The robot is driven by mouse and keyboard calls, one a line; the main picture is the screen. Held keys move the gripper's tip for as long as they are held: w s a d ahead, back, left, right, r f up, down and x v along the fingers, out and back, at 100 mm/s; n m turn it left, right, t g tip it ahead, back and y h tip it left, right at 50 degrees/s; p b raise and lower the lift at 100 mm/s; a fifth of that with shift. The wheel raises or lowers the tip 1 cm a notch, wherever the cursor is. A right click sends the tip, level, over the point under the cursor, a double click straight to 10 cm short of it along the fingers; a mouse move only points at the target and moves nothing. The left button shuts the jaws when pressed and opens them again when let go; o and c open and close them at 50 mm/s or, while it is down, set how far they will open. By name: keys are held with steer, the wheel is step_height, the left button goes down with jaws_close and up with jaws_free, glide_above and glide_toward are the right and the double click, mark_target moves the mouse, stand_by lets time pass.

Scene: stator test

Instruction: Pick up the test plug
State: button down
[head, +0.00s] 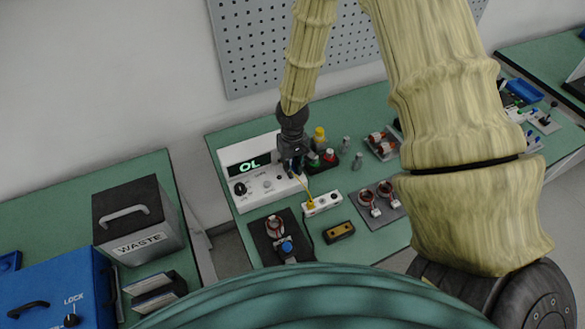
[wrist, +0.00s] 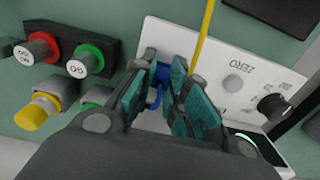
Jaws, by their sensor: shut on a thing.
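My gripper (head: 294,165) is over the right end of the white meter (head: 255,172), whose display reads OL. In the wrist view, the teal-padded fingers of my gripper (wrist: 163,84) are closed around a small blue piece (wrist: 157,88), which I take to be the test plug. The fingers hide most of it, and I cannot tell whether it is clear of the meter face. A yellow cable (wrist: 205,38) runs up from beside the fingers; in the head view it leads to a yellow plug (head: 310,204) on a white socket block (head: 325,203).
Red and green buttons (head: 328,156) stand just right of my gripper, with a yellow knob (head: 319,134) behind. Stators (head: 375,195) on a grey plate lie further right. A dark fixture (head: 268,238) stands in front. A waste bin (head: 135,215) is on the left bench.

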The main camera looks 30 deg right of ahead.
mark_target(292, 166)
steer(key=shift+r, duration=0.1)
steer(key=shift+r+b, duration=0.85)
steer(key=shift+r, duration=0.6)
steer(key=shift+s+a+r, duration=0.1)
steer(key=shift+s+a, duration=0.05)
steer(key=shift+s, duration=0.1)
steer(key=s+a+r+b, duration=0.1)
steer(key=s+a+b, duration=0.4)
steer(key=s, duration=0.8)
steer(key=shift+s+a+r+b, duration=0.25)
steer(key=shift+a+r+b, duration=0.15)
steer(key=shift+a, duration=0.85)
steer(key=shift+r+p, duration=0.15)
steer(key=shift+p, duration=0.3)
